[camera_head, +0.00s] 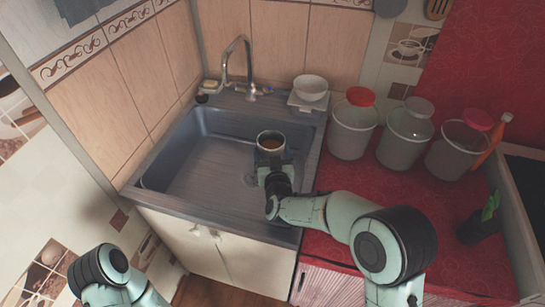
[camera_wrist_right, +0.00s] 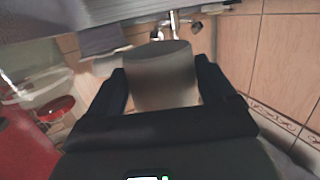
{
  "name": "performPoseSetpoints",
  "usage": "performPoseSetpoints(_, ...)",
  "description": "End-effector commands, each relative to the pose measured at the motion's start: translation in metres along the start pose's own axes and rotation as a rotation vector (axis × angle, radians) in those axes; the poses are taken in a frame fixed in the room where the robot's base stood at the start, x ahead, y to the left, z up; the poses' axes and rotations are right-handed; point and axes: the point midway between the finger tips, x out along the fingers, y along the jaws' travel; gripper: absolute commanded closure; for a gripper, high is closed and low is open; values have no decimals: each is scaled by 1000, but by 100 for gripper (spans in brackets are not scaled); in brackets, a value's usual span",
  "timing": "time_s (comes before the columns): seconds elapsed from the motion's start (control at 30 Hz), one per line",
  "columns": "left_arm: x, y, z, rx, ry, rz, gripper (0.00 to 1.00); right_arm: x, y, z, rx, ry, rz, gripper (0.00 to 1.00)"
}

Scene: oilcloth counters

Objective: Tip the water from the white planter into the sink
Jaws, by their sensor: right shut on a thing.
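The white planter (camera_head: 270,141) is held above the right part of the grey sink basin (camera_head: 205,170). Its round mouth faces up in the head view, and something brownish shows inside. My right gripper (camera_head: 271,163) is shut on the planter from the near side. In the right wrist view the planter (camera_wrist_right: 162,80) sits between the two dark fingers of the right gripper (camera_wrist_right: 163,92); its contents are not visible there. My left arm shows at the bottom left of the head view, but its gripper is out of view.
A faucet (camera_head: 240,65) stands behind the basin, with a white bowl (camera_head: 311,87) on a scale at the back right. Lidded jars (camera_head: 352,125) stand on the red counter (camera_head: 385,185) to the right. A small potted plant (camera_head: 480,225) stands farther right. The basin's left part is free.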

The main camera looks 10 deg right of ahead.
Motion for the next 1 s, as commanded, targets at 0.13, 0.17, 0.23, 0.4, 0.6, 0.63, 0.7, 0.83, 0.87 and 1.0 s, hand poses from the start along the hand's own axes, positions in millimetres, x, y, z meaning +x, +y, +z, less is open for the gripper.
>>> performPoseSetpoints(0.13,24,-6,-10,1,26,4,0,1,1,6,4,2,1,50)
performPoseSetpoints(0.17,27,-6,-12,1,29,5,0,1,1,6,4,3,0,50)
performPoseSetpoints(0.23,30,-6,-14,2,35,6,0,1,1,5,0,2,0,50)
performPoseSetpoints(0.4,24,-4,-12,3,34,7,0,1,-5,6,-79,1,8,50)
performPoseSetpoints(0.6,13,-3,-6,1,17,3,0,3,-13,17,-261,1,34,50)
performPoseSetpoints(0.63,12,-2,-5,1,14,3,0,3,-14,19,-285,1,38,50)
performPoseSetpoints(0.7,10,-2,-3,1,8,2,0,4,-16,23,-339,1,47,50)
performPoseSetpoints(0.83,8,-2,-1,0,1,0,0,4,-18,28,-405,2,59,50)
performPoseSetpoints(0.87,8,-2,-1,0,0,0,0,4,-18,29,-414,2,60,50)
performPoseSetpoints(1.0,8,-3,0,-1,-1,0,0,5,-19,31,-432,3,63,50)
